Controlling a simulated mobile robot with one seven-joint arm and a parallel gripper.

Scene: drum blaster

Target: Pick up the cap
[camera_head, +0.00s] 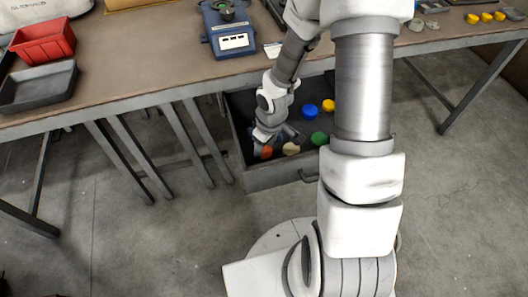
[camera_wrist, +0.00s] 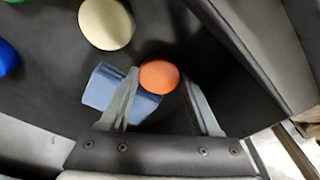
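An orange cap (camera_wrist: 159,77) lies in the open dark drawer, and it also shows in the head view (camera_head: 266,153). My gripper (camera_wrist: 160,77) is low in the drawer with its fingers apart. In the wrist view one finger is on each side of the orange cap, near the fingertips; I cannot tell whether either touches it. A blue-grey block (camera_wrist: 98,88) lies beside the cap, partly behind the left finger. A cream cap (camera_wrist: 107,23) lies farther up in the wrist view and beside my gripper in the head view (camera_head: 291,148).
The drawer (camera_head: 285,176) also holds a green cap (camera_head: 319,138), a blue cap (camera_head: 309,112) and a yellow cap (camera_head: 328,105). Its wall is close to the right finger. The workbench (camera_head: 140,60) above carries a red bin (camera_head: 43,41) and a blue device (camera_head: 229,35).

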